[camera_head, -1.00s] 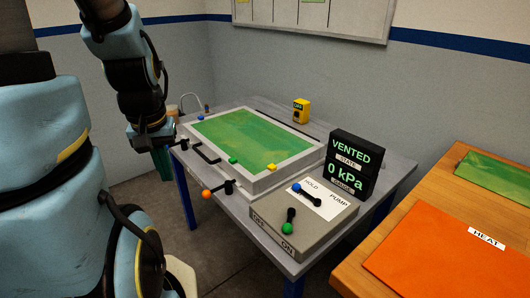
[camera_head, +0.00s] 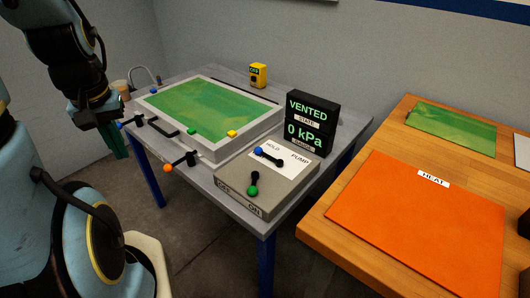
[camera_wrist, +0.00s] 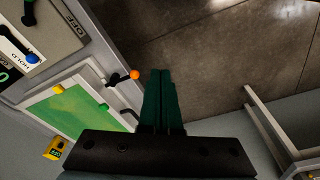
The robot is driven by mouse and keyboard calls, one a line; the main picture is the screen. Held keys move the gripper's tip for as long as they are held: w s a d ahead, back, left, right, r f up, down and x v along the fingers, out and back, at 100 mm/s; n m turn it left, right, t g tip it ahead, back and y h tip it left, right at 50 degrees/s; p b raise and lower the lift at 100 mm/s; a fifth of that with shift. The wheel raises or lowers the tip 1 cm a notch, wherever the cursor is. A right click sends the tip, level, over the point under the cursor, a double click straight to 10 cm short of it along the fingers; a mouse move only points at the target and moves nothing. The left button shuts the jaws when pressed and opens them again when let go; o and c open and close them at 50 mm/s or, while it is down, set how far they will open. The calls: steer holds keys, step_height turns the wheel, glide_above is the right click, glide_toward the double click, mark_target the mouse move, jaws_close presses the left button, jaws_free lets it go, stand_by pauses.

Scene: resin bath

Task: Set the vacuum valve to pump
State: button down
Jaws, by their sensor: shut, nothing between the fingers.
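The valve lever with a blue knob (camera_head: 258,150) lies on a white label plate on top of the grey control box (camera_head: 290,192). Its blue end is by the word HOLD, and PUMP is printed to the right. The blue knob also shows in the wrist view (camera_wrist: 33,59). The gauge display (camera_head: 312,122) reads VENTED and 0 kPa. My gripper (camera_head: 118,145) is shut and empty, pointing down beyond the left edge of the table, well away from the valve. Its green fingers fill the middle of the wrist view (camera_wrist: 160,72).
A green-knobbed lever (camera_head: 252,190) sits by OFF and ON on the box. The framed green bath (camera_head: 210,148) has handles and an orange-knobbed lever (camera_head: 169,168) jutting out in front. A wooden table with an orange HEAT mat (camera_head: 420,220) stands right. Open floor lies between tables.

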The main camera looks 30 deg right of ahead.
stand_by(0.3)
steer(key=c, duration=1.3)
jaws_free()
steer(key=shift+w+d, duration=0.1)
steer(key=shift+d, duration=0.2)
steer(key=shift+c, duration=0.2)
steer(key=o, duration=0.5)
steer(key=w+d+n, duration=0.1)
steer(key=d, duration=0.3)
steer(key=w+d+p, duration=0.1)
steer(key=d, duration=0.3)
steer(key=w+d+n+h+p, duration=0.1)
steer(key=d, duration=0.3)
steer(key=shift+d+f+n+g, duration=0.3)
steer(key=shift+d+f+g, duration=0.05)
steer(key=shift+d+g, duration=0.05)
steer(key=shift+c, duration=0.2)
steer(key=n+p, duration=0.2)
steer(key=n, duration=0.1)
glide_toward(265, 153)
steer(key=shift+h, duration=0.4)
steer(key=f, duration=0.7)
steer(key=shift+w+d+f+b, duration=0.2)
steer(key=shift+w+f+b, duration=0.05)
steer(key=shift+f+b, duration=0.15)
jaws_close()
steer(key=shift+r, duration=0.1)
